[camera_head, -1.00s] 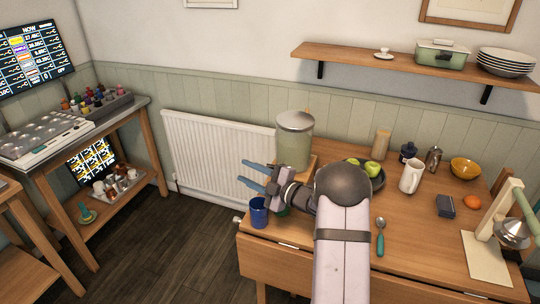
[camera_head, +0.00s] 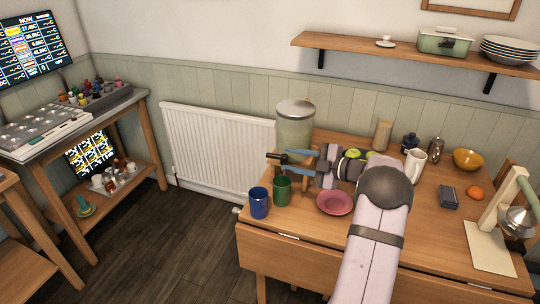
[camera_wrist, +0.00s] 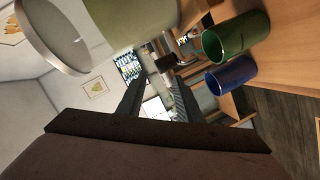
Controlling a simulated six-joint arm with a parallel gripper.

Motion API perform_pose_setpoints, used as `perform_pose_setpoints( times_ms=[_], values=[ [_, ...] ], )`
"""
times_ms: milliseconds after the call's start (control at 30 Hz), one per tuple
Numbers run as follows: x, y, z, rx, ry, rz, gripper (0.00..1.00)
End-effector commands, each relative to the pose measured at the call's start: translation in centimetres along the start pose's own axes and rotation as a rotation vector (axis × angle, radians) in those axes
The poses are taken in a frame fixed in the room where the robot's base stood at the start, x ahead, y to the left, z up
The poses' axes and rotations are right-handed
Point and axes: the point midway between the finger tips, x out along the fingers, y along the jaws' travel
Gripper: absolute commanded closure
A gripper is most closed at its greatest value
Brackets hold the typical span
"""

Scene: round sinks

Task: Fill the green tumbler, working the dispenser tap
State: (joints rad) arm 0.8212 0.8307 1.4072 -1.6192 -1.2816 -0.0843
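The green tumbler (camera_head: 282,191) stands upright on the table near its left edge, and it also shows in the wrist view (camera_wrist: 238,38). The dispenser (camera_head: 294,128) is a pale green jar with a grey lid on a wooden stand; in the wrist view its body (camera_wrist: 115,18) fills the upper left. A dark tap (camera_head: 273,156) shows low on the jar, close to my fingertips. My gripper (camera_head: 284,162) points left in front of the jar, above and behind the green tumbler. Its fingers (camera_wrist: 160,80) are apart with nothing held. Whether they touch the tap cannot be told.
A blue tumbler (camera_head: 259,204) stands left of the green one, near the table edge. A pink bowl (camera_head: 336,203) lies to the right. A plate with green apples (camera_head: 352,154) is partly hidden behind my arm. A white jug (camera_head: 414,166) stands further right.

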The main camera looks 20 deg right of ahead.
Motion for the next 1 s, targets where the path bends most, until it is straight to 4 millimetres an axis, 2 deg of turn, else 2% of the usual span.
perform_pose_setpoints(
  times_ms=[300, 500, 700, 1000],
  values=[
    [5.4, 0.0, -0.1, 0.000, 0.002, -0.001, 0.67],
    [7.8, 0.0, -0.1, -0.001, 0.002, -0.001, 0.67],
    [8.9, 0.0, 0.0, -0.001, -0.001, 0.001, 0.67],
    [9.0, 0.0, 0.0, -0.001, 0.000, 0.001, 0.67]
  ],
)
